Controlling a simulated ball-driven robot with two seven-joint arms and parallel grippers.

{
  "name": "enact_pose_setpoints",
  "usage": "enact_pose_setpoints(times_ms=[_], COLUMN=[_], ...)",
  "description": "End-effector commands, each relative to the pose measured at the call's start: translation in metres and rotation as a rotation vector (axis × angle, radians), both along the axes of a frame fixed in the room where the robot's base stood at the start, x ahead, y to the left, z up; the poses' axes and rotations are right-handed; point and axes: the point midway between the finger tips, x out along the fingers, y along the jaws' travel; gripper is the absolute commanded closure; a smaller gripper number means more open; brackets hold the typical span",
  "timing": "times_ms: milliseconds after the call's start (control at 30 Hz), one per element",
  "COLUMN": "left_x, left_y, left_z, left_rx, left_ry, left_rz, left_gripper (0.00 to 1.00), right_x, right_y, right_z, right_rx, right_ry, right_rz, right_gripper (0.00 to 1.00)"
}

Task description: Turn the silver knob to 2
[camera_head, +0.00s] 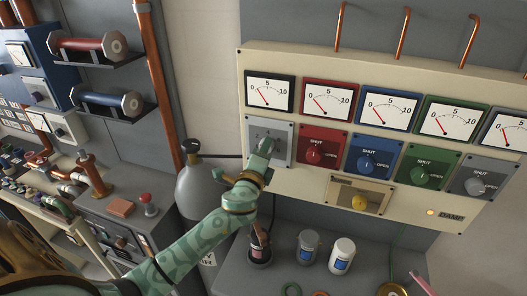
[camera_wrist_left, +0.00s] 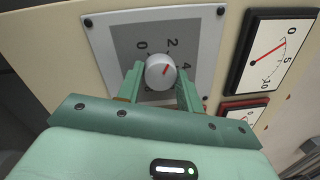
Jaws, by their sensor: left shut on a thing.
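The silver knob (camera_wrist_left: 158,75) is a round dial with a short red pointer mark, on a grey plate (camera_wrist_left: 125,45) with printed numbers. In the left wrist view its mark points toward the right, roughly at the 4 or a little toward the 2. My left gripper (camera_head: 267,146) reaches up to this plate, which shows in the head view (camera_head: 285,130) left of the red valve plate. In the left wrist view its two green fingers stand on either side of the knob, shut on it. In the head view the gripper hides the knob. My right gripper is not in view.
Above and right of the plate are dial meters (camera_head: 270,94). A red knob (camera_head: 314,154), a blue knob (camera_head: 367,162) and more valve knobs follow to the right. Below stands a bench with a white jar (camera_head: 342,256) and a grey jar (camera_head: 308,246). A grey cylinder (camera_head: 192,190) stands left.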

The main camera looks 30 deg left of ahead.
Motion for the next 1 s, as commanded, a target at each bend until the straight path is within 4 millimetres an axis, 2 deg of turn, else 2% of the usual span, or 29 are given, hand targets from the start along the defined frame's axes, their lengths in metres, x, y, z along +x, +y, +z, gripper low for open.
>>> enact_pose_setpoints(times_ms=[167, 200, 267, 533, 667, 767, 1000], left_x=[0.0, 0.0, 0.0, 0.0, -0.009, -0.026, -0.089], left_y=[-0.001, -0.001, -0.001, 0.0, -0.003, -0.007, -0.026], left_z=[-0.002, -0.002, -0.002, -0.001, -0.002, -0.005, -0.012], left_rx=[-0.002, -0.002, -0.003, -0.002, -0.002, -0.003, -0.005], left_ry=[0.003, 0.003, 0.003, 0.001, 0.001, 0.003, 0.005], left_rz=[-0.002, -0.002, -0.001, -0.001, -0.002, -0.001, -0.003], left_gripper=[0.86, 0.58, 0.42, 0.42, 0.42, 0.42, 0.42], right_x=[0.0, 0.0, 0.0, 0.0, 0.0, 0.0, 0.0], right_y=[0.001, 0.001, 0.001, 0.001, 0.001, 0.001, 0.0], right_z=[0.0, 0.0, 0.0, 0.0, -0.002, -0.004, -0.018], right_rx=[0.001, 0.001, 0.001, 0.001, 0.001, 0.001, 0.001], right_ry=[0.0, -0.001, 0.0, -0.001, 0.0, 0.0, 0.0], right_rz=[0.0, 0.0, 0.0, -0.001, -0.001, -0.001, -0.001], right_gripper=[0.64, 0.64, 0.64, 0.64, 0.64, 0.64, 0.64])
